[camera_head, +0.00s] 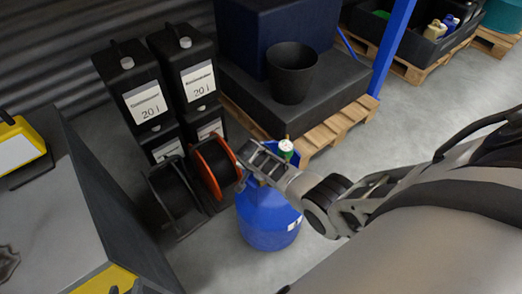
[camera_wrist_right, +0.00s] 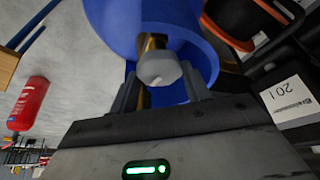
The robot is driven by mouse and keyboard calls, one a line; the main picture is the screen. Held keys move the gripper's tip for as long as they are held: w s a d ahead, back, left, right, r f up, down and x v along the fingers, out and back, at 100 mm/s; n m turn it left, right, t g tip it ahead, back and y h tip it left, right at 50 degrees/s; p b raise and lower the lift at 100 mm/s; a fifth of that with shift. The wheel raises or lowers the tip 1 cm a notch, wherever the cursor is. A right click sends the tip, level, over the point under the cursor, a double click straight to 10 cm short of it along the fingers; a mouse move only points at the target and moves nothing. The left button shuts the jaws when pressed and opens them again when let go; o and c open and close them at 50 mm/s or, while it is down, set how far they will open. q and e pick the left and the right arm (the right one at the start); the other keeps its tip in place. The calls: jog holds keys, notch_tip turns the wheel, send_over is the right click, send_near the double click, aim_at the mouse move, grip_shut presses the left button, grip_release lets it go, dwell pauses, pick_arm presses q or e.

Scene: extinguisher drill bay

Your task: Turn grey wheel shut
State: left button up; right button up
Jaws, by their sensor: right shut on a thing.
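The blue cylinder (camera_head: 268,222) stands upright on the floor in the middle of the head view. It also fills the top of the right wrist view (camera_wrist_right: 110,22). The grey wheel (camera_wrist_right: 158,68) sits at its top, on a brass-coloured valve, and shows between the fingers in the right wrist view. My right gripper (camera_head: 262,160) reaches in from the right over the cylinder's top and hides the wheel in the head view. Its fingers are shut on the wheel in the wrist view (camera_wrist_right: 160,92). My left gripper is not in view.
An orange-rimmed cable reel (camera_head: 215,166) and black canisters (camera_head: 135,85) stand close left of the cylinder. A pallet (camera_head: 330,130) with a black bucket (camera_head: 291,72) is behind. A grey cart (camera_head: 65,215) is at left. A red extinguisher (camera_wrist_right: 30,103) shows in the wrist view.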

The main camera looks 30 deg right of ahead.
jog(key=m+g+b, duration=0.1)
jog(key=m, duration=0.2)
jog(key=shift+w+f+b, duration=0.1)
jog(key=shift+b, duration=0.3)
pick_arm(q)
jog(key=shift+s+d+f+b, duration=0.1)
jog(key=shift+d+f+b, duration=0.25)
jog(key=shift+f, duration=0.3)
pick_arm(e)
jog(key=shift+m+g+h, duration=0.3)
jog(key=shift+m, duration=0.5)
jog(key=o, duration=1)
jog(key=shift+c, duration=0.2)
